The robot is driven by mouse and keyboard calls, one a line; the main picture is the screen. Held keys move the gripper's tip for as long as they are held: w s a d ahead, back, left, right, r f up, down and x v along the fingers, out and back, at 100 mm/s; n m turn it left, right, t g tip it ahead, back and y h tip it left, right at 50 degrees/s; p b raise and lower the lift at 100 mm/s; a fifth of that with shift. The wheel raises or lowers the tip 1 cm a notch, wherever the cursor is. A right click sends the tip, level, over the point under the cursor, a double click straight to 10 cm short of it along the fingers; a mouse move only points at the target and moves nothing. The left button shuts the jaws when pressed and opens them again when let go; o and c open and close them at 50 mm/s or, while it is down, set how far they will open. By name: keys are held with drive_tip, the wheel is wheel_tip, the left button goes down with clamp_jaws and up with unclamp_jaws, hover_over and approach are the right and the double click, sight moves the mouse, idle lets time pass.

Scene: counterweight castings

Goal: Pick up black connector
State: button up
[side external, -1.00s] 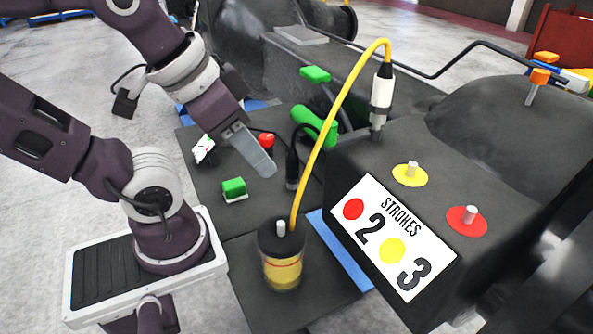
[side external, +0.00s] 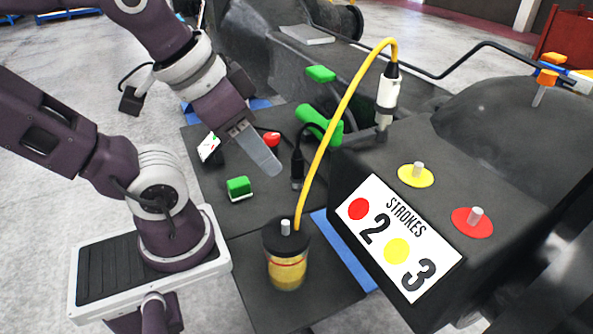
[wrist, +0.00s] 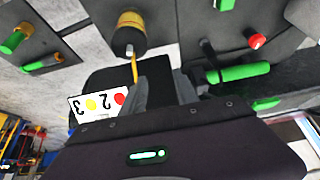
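The black connector (side external: 297,170) stands on the dark table, its black cable looping up and back towards a green handle. In the wrist view, a dark cable-like piece (wrist: 209,55) beside the green handle seems to be it. My gripper (side external: 273,166) points down just left of the connector in the side view, apart from it as far as I can tell. In the wrist view my gripper (wrist: 163,90) shows two grey fingers with a gap and nothing held between them.
A yellow-banded cylinder (side external: 287,270) with a yellow cable stands in front. The dark casting with the STROKES plate (side external: 400,238) is at right. A green block (side external: 239,187), a red knob (side external: 271,139) and the green handle (side external: 322,125) are nearby.

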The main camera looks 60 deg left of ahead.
drive_tip(key=o, duration=0.3)
